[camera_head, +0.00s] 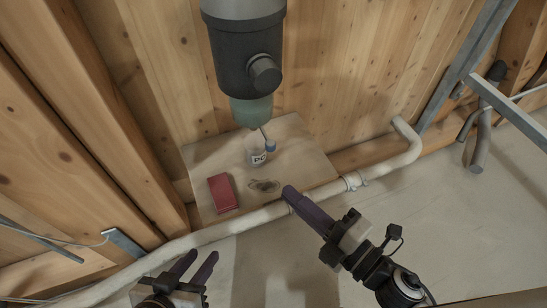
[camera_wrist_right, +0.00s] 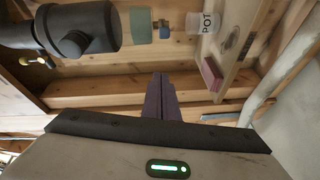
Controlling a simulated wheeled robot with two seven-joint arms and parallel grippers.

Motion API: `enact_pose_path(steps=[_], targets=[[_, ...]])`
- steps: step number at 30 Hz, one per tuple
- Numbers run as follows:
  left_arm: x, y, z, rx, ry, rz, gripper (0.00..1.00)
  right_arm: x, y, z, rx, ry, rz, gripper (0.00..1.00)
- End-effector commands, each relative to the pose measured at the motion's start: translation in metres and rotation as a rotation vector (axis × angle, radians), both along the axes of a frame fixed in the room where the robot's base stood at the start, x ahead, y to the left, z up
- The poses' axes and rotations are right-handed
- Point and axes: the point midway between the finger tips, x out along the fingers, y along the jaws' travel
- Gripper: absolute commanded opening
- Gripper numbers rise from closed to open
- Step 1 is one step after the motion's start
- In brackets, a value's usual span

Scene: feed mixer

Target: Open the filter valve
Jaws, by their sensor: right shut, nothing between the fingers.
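A large dark filter-like housing (camera_head: 250,58) hangs at the top centre in the head view, with a round black knob (camera_head: 265,75) on its side and a teal lower part (camera_head: 250,111). In the right wrist view the housing (camera_wrist_right: 85,27) lies at upper left. A small brass-yellow fitting (camera_wrist_right: 40,59) shows beside it; I cannot tell which part is the filter valve. My right gripper (camera_head: 289,192) is shut and empty, below and right of the housing, apart from it. Its fingers (camera_wrist_right: 160,82) meet in the wrist view. My left gripper (camera_head: 194,258) is open and empty at the lower left.
A board (camera_head: 306,152) under the housing carries a white labelled pot (camera_head: 256,158), a red box (camera_head: 222,193) and a dark patch. A small blue piece (camera_head: 270,147) is beside the pot. A pale pipe (camera_head: 240,224) runs along the wooden wall in front of the board.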

Motion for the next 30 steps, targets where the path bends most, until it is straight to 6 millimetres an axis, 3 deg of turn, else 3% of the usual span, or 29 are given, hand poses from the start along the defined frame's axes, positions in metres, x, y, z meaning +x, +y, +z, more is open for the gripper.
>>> enact_pose_path(steps=[8,19,25,30], targets=[[0.000,0.000,0.000,0.001,-0.001,0.002,0.31,0.021,0.016,0.000,0.001,-0.004,0.002,0.00],[-0.006,0.002,-0.002,0.004,0.003,0.006,0.31,0.080,0.062,-0.003,0.003,-0.002,0.001,0.00],[-0.007,0.001,-0.011,0.003,0.022,0.002,0.31,0.101,0.044,-0.012,0.000,0.000,-0.001,0.00],[0.002,-0.001,-0.005,0.002,0.012,-0.004,0.31,0.109,0.038,-0.013,0.002,0.001,0.000,0.00]])
